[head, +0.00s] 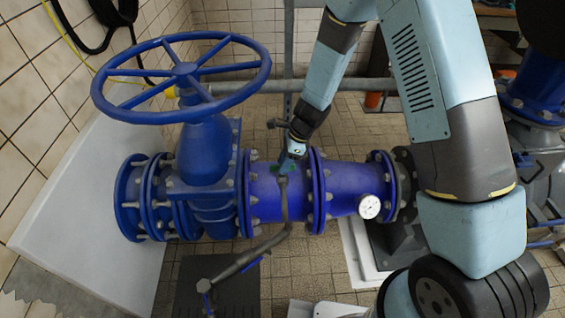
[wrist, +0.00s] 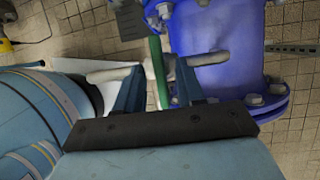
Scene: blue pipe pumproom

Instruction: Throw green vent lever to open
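The green vent lever (wrist: 157,62) shows in the wrist view as a narrow green bar beside the blue pipe. It stands between the two blue fingers of my gripper (wrist: 160,68), with a visible gap on each side. The gripper is open and does not appear to press on the lever. In the head view my gripper (head: 289,152) reaches down to the top of the blue pipe (head: 345,187). Only a small dark green patch of the lever (head: 263,169) shows there, mostly hidden by the gripper and pipe fittings.
A large blue handwheel (head: 183,78) stands on the valve left of my gripper. A grey branch pipe (head: 262,247) curves down in front. A white gauge (head: 369,207) sits on the pipe's right part. A horizontal grey pipe (head: 350,84) runs behind.

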